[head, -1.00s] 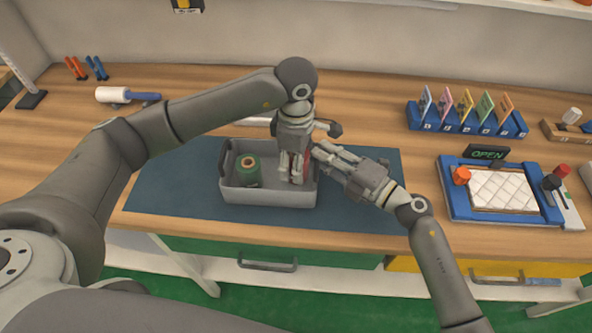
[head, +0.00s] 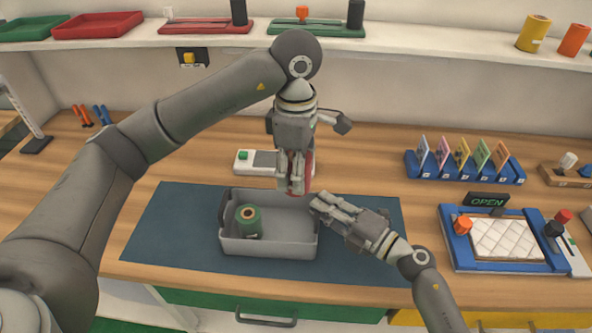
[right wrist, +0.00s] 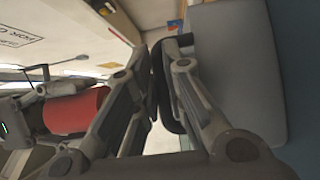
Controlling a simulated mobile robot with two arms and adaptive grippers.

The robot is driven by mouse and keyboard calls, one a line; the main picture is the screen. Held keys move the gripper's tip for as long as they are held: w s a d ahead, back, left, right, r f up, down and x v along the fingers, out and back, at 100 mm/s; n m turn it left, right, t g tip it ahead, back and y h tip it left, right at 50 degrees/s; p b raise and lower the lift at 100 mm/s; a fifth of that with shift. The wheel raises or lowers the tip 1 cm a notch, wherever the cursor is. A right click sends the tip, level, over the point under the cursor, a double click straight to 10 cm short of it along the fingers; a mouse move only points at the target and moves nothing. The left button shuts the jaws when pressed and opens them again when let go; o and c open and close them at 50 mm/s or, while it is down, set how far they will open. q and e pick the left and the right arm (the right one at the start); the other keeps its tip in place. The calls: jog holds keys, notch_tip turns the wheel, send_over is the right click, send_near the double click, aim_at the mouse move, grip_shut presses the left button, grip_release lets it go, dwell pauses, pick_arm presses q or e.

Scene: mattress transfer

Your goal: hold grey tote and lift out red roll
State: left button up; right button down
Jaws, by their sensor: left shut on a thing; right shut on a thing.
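The grey tote (head: 268,246) stands upright on the dark blue mat, with a green roll (head: 248,222) inside at its left. My left gripper (head: 294,186) is shut on the red roll (head: 309,172) above the tote's back right part. The gripper hides most of the roll in the head view; its red side shows clearly in the right wrist view (right wrist: 78,110). My right gripper (head: 318,204) is shut on the dark handle at the tote's right end. In the right wrist view the fingers close around this handle (right wrist: 168,88), beside the tote wall (right wrist: 228,75).
A small white device with a green button (head: 258,160) lies behind the mat (head: 165,232). A blue card rack (head: 465,172) and a blue-framed tray (head: 450,245) stand to the right. The mat left of the tote is clear.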

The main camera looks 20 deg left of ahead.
jog(key=shift+f, duration=0.1)
jog(key=c, duration=1.4)
grip_release()
jog(key=shift+c, duration=0.2)
jog(key=shift+d, duration=0.1)
